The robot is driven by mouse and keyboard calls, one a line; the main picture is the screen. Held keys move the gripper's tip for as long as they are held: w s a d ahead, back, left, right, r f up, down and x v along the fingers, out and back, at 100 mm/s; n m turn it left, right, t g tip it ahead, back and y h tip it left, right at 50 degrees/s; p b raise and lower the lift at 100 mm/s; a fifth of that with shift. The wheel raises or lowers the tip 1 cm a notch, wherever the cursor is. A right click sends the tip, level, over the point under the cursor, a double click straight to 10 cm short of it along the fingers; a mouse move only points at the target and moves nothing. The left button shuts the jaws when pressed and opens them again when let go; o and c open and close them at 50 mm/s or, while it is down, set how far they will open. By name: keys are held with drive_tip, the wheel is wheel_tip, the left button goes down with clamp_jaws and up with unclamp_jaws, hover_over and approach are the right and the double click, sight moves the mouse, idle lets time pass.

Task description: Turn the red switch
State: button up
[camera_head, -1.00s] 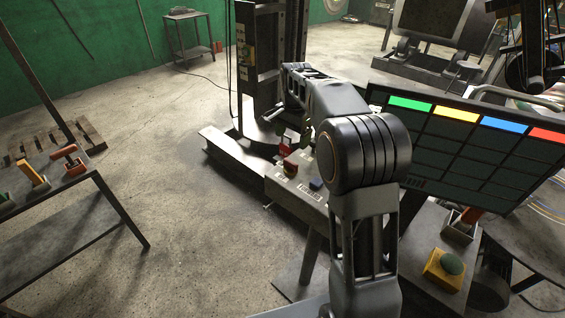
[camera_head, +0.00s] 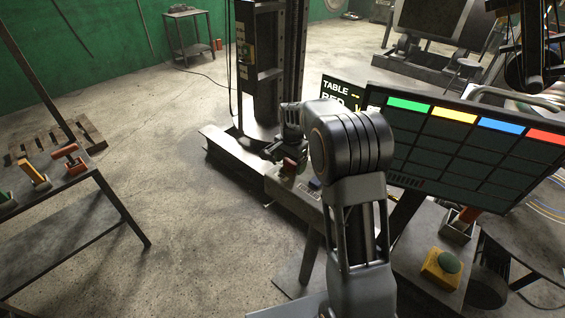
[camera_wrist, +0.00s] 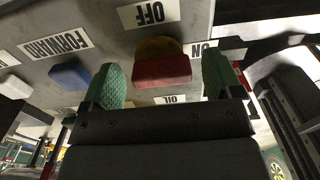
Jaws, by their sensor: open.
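The red switch (camera_wrist: 162,71) is a red bar-shaped knob on a round yellowish base, set in a grey panel (camera_wrist: 95,40). In the wrist view it sits between the two green fingertips of my gripper (camera_wrist: 160,76), with a gap on each side. My gripper is open and holds nothing.
A screen with coloured headers (camera_head: 465,150) stands to the right of my arm. Another screen reading TABLE (camera_head: 338,88) is partly behind my arm.

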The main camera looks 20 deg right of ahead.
drive_tip(key=c, duration=0.9)
drive_tip(key=shift+n, duration=0.3)
drive_tip(key=n, duration=0.4)
drive_tip(key=shift+s, duration=0.1)
drive_tip(key=n, duration=0.4)
drive_tip(key=shift+b, duration=0.35)
drive_tip(key=n, duration=0.4)
drive_tip(key=shift+s+n, duration=0.1)
drive_tip(key=shift+n, duration=0.3)
drive_tip(key=n, duration=0.4)
drive_tip(key=shift+f+n, duration=0.1)
drive_tip(key=shift+n, duration=0.3)
